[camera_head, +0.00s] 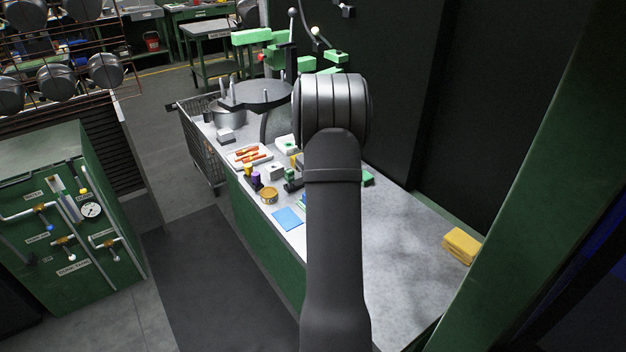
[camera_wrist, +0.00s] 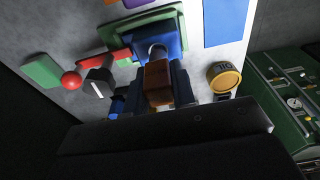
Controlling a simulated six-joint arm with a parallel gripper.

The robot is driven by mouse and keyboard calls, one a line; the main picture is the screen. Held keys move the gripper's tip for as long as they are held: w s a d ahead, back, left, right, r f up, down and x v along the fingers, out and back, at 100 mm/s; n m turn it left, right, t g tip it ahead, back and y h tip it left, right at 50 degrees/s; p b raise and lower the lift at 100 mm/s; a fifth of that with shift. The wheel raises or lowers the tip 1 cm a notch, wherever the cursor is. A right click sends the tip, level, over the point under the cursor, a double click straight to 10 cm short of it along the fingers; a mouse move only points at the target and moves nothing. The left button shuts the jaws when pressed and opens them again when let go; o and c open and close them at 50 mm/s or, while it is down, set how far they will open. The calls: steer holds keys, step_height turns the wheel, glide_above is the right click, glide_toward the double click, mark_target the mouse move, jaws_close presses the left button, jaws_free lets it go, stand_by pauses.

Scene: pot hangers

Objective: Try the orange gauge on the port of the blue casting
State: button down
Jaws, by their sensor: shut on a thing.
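In the wrist view, my gripper (camera_wrist: 158,92) is shut on the orange gauge (camera_wrist: 158,72), a brownish-orange block in the shade between the fingers. The blue casting (camera_wrist: 172,33) lies just beyond it on a green base (camera_wrist: 116,36). A grey round port (camera_wrist: 157,50) shows on the casting, right at the far end of the gauge. The gauge's end overlaps the port in the picture; I cannot tell whether it touches or has entered. In the head view my arm hides the gripper, the gauge and most of the casting.
A yellow round piece (camera_wrist: 224,77), a blue sheet (camera_wrist: 225,20), a red ball (camera_wrist: 71,80) and a green block (camera_wrist: 42,70) lie around the casting. In the head view, a white tray with orange pieces (camera_head: 248,156) stands farther back. The right bench is clear except a yellow block (camera_head: 461,245).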

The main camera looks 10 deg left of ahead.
steer(key=shift+f, duration=0.65)
stand_by(0.3)
stand_by(0.7)
steer(key=shift+r, duration=3.5)
